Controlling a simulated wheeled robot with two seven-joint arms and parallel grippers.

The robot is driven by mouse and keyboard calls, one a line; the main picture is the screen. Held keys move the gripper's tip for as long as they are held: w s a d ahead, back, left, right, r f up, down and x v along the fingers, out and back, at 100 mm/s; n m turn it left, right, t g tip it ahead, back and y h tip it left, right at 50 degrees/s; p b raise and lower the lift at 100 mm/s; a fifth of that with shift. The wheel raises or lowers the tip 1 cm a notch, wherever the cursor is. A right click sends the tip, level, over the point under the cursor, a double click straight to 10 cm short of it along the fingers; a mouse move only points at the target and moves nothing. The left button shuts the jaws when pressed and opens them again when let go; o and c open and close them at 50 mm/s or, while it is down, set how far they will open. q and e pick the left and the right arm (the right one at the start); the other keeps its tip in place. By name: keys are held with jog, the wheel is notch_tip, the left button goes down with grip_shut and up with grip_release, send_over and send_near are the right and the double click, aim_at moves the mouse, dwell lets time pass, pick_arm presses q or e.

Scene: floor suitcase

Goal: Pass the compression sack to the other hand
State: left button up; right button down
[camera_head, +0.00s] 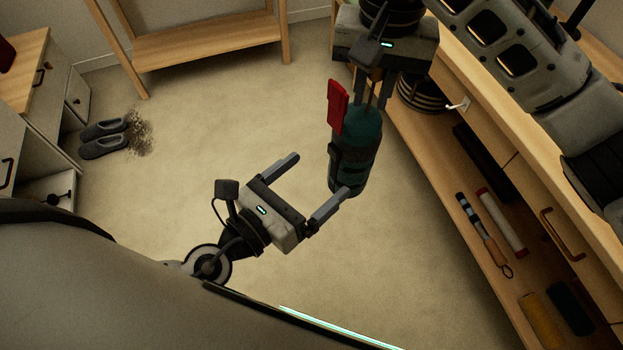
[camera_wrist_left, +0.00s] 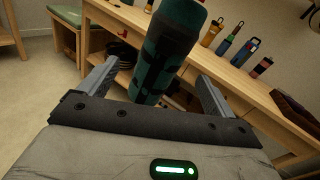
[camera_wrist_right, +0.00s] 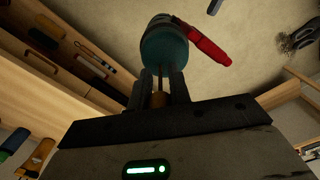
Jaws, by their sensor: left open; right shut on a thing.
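The compression sack (camera_head: 359,150) is a teal cylinder with dark straps and a red tag (camera_head: 337,107). It hangs in the air below my right gripper (camera_head: 372,98), which is shut on its upper end. My left gripper (camera_head: 318,180) is open, with one finger close to the sack's lower end in the head view; I cannot tell if it touches. In the left wrist view the sack (camera_wrist_left: 172,48) shows between and beyond the open fingers. In the right wrist view the sack (camera_wrist_right: 163,50) sits at the tips of the closed fingers.
A wooden shelf unit (camera_head: 490,165) on the right holds rolls and other items. Grey slippers (camera_head: 104,138) lie on the floor at the left, near a drawer cabinet (camera_head: 48,85). A wooden bench (camera_head: 208,46) stands at the back. The middle floor is clear.

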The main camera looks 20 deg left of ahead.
aim_at(351, 161)
pick_arm(q)
jog(key=m, duration=0.1)
jog(key=d+m+h, duration=0.1)
jog(key=shift+r+m, duration=0.4)
jog(key=x, duration=1.1)
jog(key=shift+w+d, duration=0.15)
jog(key=shift+w, duration=0.05)
jog(key=c, duration=1.1)
pick_arm(e)
jog(key=shift+a, duration=0.1)
pick_arm(q)
jog(key=shift+c, duration=0.2)
pick_arm(e)
jog(key=c, duration=1.2)
grip_release()
jog(key=shift+r, duration=0.15)
